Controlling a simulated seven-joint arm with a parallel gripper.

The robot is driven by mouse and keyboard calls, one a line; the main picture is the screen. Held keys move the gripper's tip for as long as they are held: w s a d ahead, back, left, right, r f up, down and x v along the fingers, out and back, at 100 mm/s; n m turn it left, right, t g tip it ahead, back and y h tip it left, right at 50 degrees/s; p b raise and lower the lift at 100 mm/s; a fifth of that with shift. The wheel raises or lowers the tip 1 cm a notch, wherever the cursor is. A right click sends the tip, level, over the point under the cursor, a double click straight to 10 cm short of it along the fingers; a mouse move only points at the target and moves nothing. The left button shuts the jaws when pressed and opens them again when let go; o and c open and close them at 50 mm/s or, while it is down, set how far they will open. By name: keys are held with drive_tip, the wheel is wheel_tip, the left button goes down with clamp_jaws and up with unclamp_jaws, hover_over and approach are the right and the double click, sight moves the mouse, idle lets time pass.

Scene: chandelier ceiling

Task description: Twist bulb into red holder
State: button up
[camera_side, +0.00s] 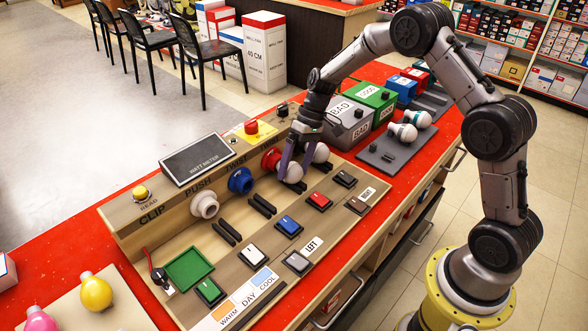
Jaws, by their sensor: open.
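The red holder (270,158) is on the sloped panel, right of the blue one. A round white bulb (294,173) is in front of it, its axis pointing out from the panel. My gripper (295,167) reaches down from above with its purple fingers beside this bulb. The jaws are open. The fingers hide the space between bulb and red holder, so I cannot tell how far the bulb is seated.
A blue holder (240,180) and a white holder (204,205) stand empty to the left. Two white bulbs (403,132) rest on a dark grey tray (380,158) at right. Grey BAD (348,122) and green GOOD (376,100) boxes stand behind. Buttons and black racks line the board.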

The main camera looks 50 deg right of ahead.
drive_tip(key=v, duration=1.3)
drive_tip(key=s+a+r+n+t+h, duration=0.1)
drive_tip(key=s+a+r, duration=0.3)
drive_tip(key=s+r, duration=0.3)
drive_tip(key=s+a+r+n+t+h, duration=0.1)
drive_tip(key=s+a+r+t, duration=0.15)
drive_tip(key=s+r, duration=0.4)
drive_tip(key=s+a+r+t+h, duration=0.1)
drive_tip(key=s+a, duration=0.1)
drive_tip(key=s, duration=0.9)
drive_tip(key=s+d+f+m+t+h, duration=0.1)
drive_tip(key=s+d+f+m+h, duration=0.1)
drive_tip(key=s+f, duration=0.3)
drive_tip(key=shift+s+d+f, duration=0.35)
drive_tip(key=shift+s+f, duration=0.05)
drive_tip(key=shift+f, duration=0.3)
